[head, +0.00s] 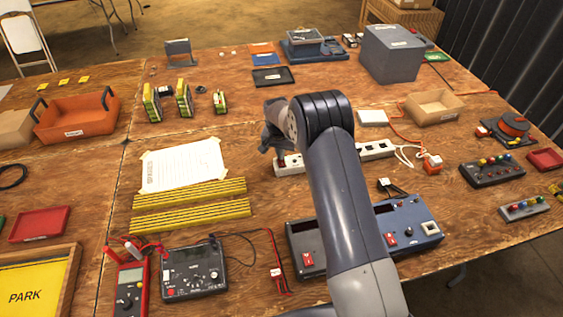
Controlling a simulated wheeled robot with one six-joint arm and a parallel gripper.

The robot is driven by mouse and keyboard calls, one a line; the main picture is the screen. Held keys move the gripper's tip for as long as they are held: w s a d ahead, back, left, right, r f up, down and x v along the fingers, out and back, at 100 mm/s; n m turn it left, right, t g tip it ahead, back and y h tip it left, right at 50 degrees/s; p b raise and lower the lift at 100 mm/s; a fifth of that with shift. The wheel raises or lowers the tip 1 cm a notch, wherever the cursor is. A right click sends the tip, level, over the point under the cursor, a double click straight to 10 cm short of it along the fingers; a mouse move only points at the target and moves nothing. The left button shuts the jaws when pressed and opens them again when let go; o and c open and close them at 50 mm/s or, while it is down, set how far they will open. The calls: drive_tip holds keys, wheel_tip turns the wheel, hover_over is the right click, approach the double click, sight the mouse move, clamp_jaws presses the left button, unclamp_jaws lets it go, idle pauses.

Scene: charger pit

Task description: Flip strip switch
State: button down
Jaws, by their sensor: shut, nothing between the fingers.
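A white power strip (290,164) lies on the wooden bench behind my arm. Its left end shows a red switch (282,162), and its right end with sockets (376,149) shows on the other side of the arm. The middle of the strip is hidden by my arm. My gripper (265,149) shows only in part, just above and left of the strip's left end. It is shut and empty. Whether it touches the strip cannot be told.
A blue-grey panel box with red switches (408,228) stands below my arm. A black meter box (194,272) and a red multimeter (130,290) are at the front left. A taped paper sheet (182,163) and yellow striped strips (190,205) lie left of the power strip.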

drive_tip(key=shift+f, duration=0.25)
drive_tip(key=shift+r+p, duration=1.2)
drive_tip(key=shift+r, duration=2.35)
drive_tip(key=shift+f, duration=0.15)
wheel_tip(320, 180, down, 7)
drive_tip(key=b, duration=0.2)
drive_tip(key=shift+b, duration=0.4)
drive_tip(key=shift+r, duration=0.2)
